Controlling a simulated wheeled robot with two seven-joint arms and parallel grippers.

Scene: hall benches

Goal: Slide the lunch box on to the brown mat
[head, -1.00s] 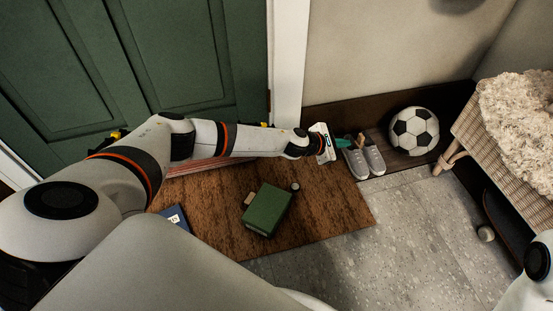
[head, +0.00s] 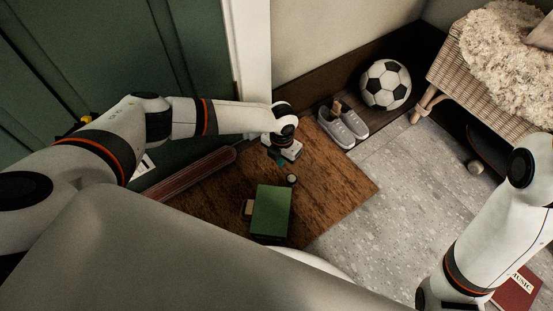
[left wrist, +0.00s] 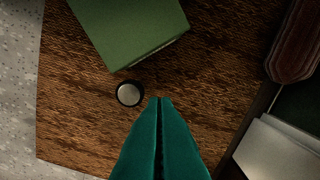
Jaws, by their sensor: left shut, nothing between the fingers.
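The green lunch box (head: 271,210) lies on the brown mat (head: 345,188); the near part of the mat is hidden behind my body. In the left wrist view the box (left wrist: 130,25) is cut off by the top edge, with brown mat (left wrist: 75,125) around its visible part. My left gripper (head: 281,159) is over the mat, beyond the box and apart from it. Its teal fingers (left wrist: 160,99) are shut with nothing between them. My right arm shows at the right, but its gripper is out of view.
A small round dark-rimmed item (head: 291,180) sits on the mat between box and gripper. A tan piece (head: 248,208) is beside the box. Grey shoes (head: 343,127) and a football (head: 385,85) stand beyond. A red music book (head: 517,288) lies at right. Grey floor (head: 375,220) is open.

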